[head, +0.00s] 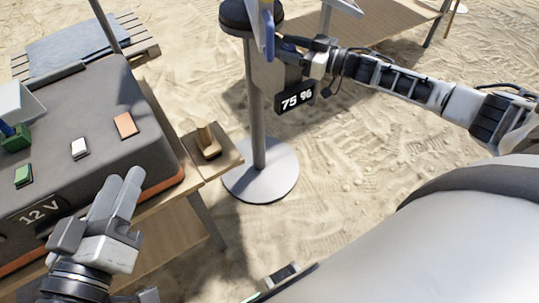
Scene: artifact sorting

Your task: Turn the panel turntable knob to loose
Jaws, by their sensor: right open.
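A round black turntable (236,17) sits on top of a grey pole (256,110) at the top of the head view, cut off by the frame edge. A blue and yellow upright piece (267,28) stands in front of it. I cannot make out the knob clearly; it may be hidden behind my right gripper. My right gripper (284,47) is open beside the pole just below the turntable, its fingers pointing left; I cannot tell whether it touches anything. My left gripper (124,184) appears shut and empty, above the front of the 12 V box (92,82).
A black display (295,97) reading 75 % hangs by the pole. The pole stands on a round white base (261,170) on sand. Small coloured blocks lie on the box. A small wooden piece (208,140) sits on the table beside it. A wooden table (385,22) stands behind.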

